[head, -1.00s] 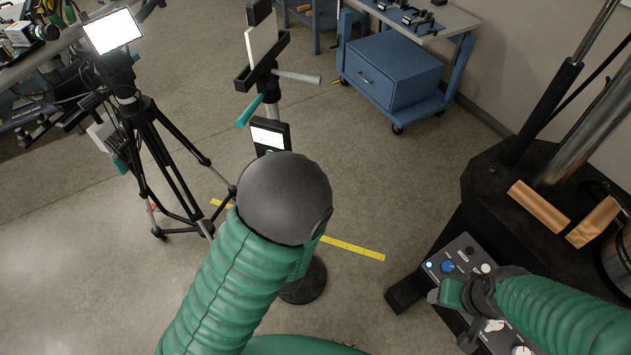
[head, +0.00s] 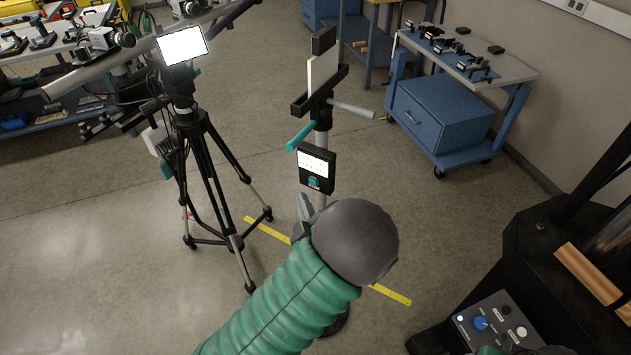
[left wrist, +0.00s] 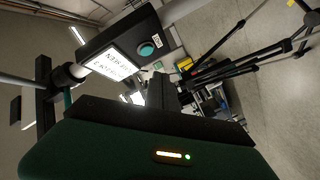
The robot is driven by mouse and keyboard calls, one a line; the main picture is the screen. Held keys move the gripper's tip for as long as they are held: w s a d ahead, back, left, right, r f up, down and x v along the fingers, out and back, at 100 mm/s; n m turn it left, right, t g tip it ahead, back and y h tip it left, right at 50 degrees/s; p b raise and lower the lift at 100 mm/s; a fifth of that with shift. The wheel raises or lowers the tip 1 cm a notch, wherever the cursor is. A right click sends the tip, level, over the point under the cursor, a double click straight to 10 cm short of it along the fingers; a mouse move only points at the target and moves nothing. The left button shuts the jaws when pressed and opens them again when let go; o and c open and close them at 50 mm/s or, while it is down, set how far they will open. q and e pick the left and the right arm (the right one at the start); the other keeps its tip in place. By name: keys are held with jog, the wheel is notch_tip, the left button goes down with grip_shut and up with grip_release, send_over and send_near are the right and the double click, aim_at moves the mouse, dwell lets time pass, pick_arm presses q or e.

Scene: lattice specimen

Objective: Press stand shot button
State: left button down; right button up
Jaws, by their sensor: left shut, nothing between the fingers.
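In the left wrist view the box (left wrist: 112,47) is close, tilted, with the teal button (left wrist: 146,50) unobstructed. My left gripper (head: 304,208) is shut and empty, just below the box and apart from the button in the head view. Its fingers (left wrist: 161,92) also show in the left wrist view. Only a sliver of my right gripper (head: 490,350) shows at the bottom edge; its fingers are hidden.
A black tripod (head: 200,150) with a lit screen stands left of the post. A blue cabinet cart (head: 440,105) is behind on the right. A dark machine with a knob panel (head: 490,325) is at lower right. Yellow tape (head: 390,294) marks the floor.

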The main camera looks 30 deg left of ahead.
aim_at(313, 182)
pick_arm(q)
jog(key=shift+w+a, duration=0.1)
jog(key=shift+w, duration=1.4)
pick_arm(e)
jog(key=shift+a+f, duration=0.15)
jog(key=shift+a, duration=0.05)
pick_arm(q)
jog(key=shift+a+f, duration=0.1)
jog(key=shift+a, duration=0.25)
pick_arm(e)
jog(key=shift+a, duration=0.3)
pick_arm(q)
jog(key=shift+d, duration=0.25)
pick_arm(e)
jog(key=shift+d, duration=0.2)
pick_arm(q)
jog(key=shift+a, duration=0.1)
pick_arm(e)
jog(key=shift+a, duration=0.1)
pick_arm(q)
jog(key=shift+w+b, duration=0.35)
jog(key=shift+w, duration=0.05)
pick_arm(e)
jog(key=shift+f, duration=0.1)
